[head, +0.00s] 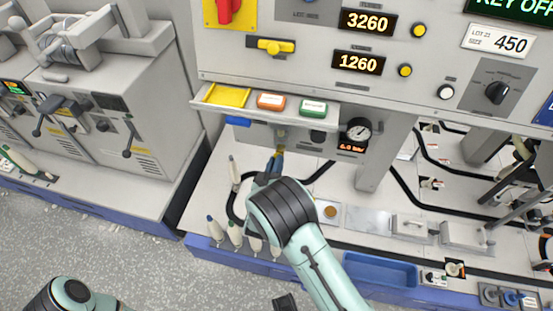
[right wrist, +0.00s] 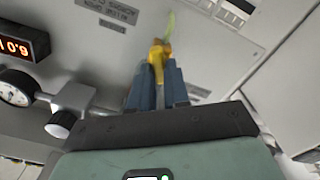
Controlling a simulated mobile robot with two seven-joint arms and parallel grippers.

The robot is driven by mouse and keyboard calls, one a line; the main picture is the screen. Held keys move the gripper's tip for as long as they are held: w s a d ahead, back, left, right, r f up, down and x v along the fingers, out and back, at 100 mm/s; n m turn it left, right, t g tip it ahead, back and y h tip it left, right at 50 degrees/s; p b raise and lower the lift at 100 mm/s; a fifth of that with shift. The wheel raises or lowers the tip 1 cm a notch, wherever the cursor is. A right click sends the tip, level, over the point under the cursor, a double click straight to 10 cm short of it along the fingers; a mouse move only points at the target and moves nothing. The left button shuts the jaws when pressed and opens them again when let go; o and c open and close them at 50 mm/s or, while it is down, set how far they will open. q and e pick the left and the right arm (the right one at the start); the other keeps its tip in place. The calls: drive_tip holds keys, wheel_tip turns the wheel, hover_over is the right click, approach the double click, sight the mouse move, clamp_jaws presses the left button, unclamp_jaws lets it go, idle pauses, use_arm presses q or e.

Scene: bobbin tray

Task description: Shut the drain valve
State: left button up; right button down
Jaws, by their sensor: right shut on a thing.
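The drain valve shows as a small yellow handle (right wrist: 157,55) under the grey panel in the right wrist view. In the head view only a small bit of yellow (head: 281,150) shows at my fingertips. My right gripper (head: 276,163) reaches in below the small shelf, and its blue-grey fingers (right wrist: 157,82) are closed on the yellow handle. The fingers hide the handle's lower part. A thin pale green piece (right wrist: 171,24) shows beyond the handle. My left arm shows only at the lower left of the head view, with its gripper out of sight.
A pressure gauge (head: 358,130) with a red readout (head: 352,146) is right of the valve. Several white bobbins (head: 235,235) stand at the bench's front. A blue tray (head: 375,269) lies at the front right.

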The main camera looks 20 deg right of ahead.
drive_tip(key=shift+a+f+n+p, duration=0.15)
drive_tip(key=shift+n+p, duration=1.45)
drive_tip(key=shift+n, duration=1.2)
drive_tip(key=shift+d+f+n+p, duration=0.1)
drive_tip(key=shift+n+p, duration=1.45)
drive_tip(key=shift+n, duration=1.25)
drive_tip(key=c, duration=1.1)
unclamp_jaws()
drive_tip(key=shift+a, duration=0.1)
drive_tip(key=v, duration=1.3)
drive_tip(key=shift+s+b, duration=0.2)
drive_tip(key=shift+b, duration=0.25)
